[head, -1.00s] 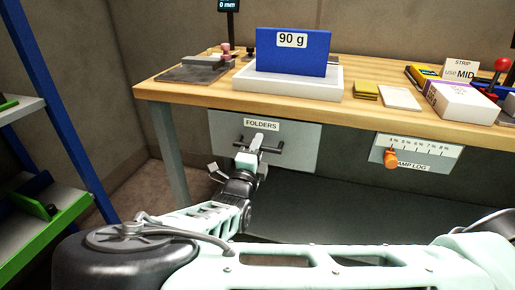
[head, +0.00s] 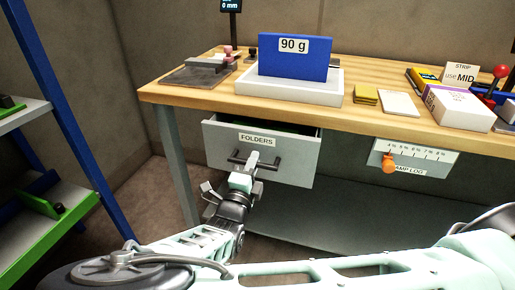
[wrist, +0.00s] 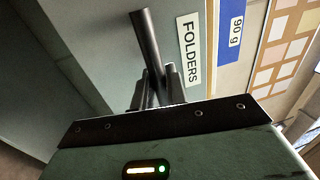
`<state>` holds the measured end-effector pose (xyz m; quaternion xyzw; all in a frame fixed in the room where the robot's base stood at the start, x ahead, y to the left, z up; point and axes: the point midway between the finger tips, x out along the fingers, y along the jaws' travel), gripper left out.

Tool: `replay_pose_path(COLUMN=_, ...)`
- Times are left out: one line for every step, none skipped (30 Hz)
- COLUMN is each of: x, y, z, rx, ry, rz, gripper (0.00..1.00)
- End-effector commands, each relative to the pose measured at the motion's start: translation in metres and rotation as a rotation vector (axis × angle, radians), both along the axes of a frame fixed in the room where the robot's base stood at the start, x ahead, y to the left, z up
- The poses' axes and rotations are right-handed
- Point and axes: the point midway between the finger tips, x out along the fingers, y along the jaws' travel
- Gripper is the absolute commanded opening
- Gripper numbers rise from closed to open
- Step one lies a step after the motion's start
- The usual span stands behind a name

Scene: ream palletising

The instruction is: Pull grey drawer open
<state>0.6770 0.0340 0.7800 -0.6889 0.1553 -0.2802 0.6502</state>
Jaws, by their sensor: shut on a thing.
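The grey drawer (head: 290,170), labelled FOLDERS, hangs under the wooden workbench and stands partly open, with a dark gap and something green showing inside its top. Its dark bar handle (head: 274,168) runs across the front below the label. My gripper (head: 251,163) is shut on the handle near its left-middle part. In the wrist view the two fingers (wrist: 157,88) close on either side of the dark bar handle (wrist: 145,38), beside the FOLDERS label (wrist: 189,50). The drawer's inside is mostly hidden by its front.
The workbench (head: 190,97) carries a white tray (head: 290,108) with a blue 90 g block, yellow pads and a white box. A scale panel with an orange knob (head: 388,164) hangs right of the drawer. A blue-framed shelf (head: 45,230) stands at left.

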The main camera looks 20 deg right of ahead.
Motion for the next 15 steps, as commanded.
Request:
replay_pose_path(x=-0.008, y=0.007, z=0.004, rx=0.002, ry=0.005, rz=0.004, gripper=0.00)
replay_pose_path(x=-0.013, y=0.010, z=0.004, rx=0.001, ry=0.004, rz=0.004, gripper=0.00)
replay_pose_path(x=-0.019, y=0.015, z=0.004, rx=0.001, ry=0.005, rz=0.005, gripper=0.00)
replay_pose_path(x=-0.024, y=0.018, z=0.004, rx=0.002, ry=0.004, rz=0.004, gripper=0.00)
replay_pose_path(x=-0.028, y=0.022, z=0.003, rx=0.002, ry=0.005, rz=0.004, gripper=0.00)
replay_pose_path(x=-0.035, y=0.026, z=0.003, rx=0.002, ry=0.004, rz=0.004, gripper=0.00)
replay_pose_path(x=-0.039, y=0.030, z=0.003, rx=0.001, ry=0.004, rz=0.004, gripper=0.00)
replay_pose_path(x=-0.044, y=0.033, z=0.003, rx=0.001, ry=0.006, rz=0.004, gripper=0.00)
replay_pose_path(x=-0.050, y=0.037, z=0.003, rx=0.001, ry=0.004, rz=0.003, gripper=0.00)
replay_pose_path(x=-0.055, y=0.040, z=0.003, rx=0.001, ry=0.006, rz=0.004, gripper=0.00)
replay_pose_path(x=-0.059, y=0.044, z=0.003, rx=0.002, ry=0.005, rz=0.004, gripper=0.00)
replay_pose_path(x=-0.066, y=0.049, z=0.002, rx=0.002, ry=0.004, rz=0.004, gripper=0.00)
replay_pose_path(x=-0.070, y=0.052, z=0.002, rx=0.002, ry=0.005, rz=0.005, gripper=0.00)
replay_pose_path(x=-0.075, y=0.055, z=0.002, rx=0.001, ry=0.004, rz=0.004, gripper=0.00)
replay_pose_path(x=-0.081, y=0.059, z=0.002, rx=0.002, ry=0.005, rz=0.003, gripper=0.00)
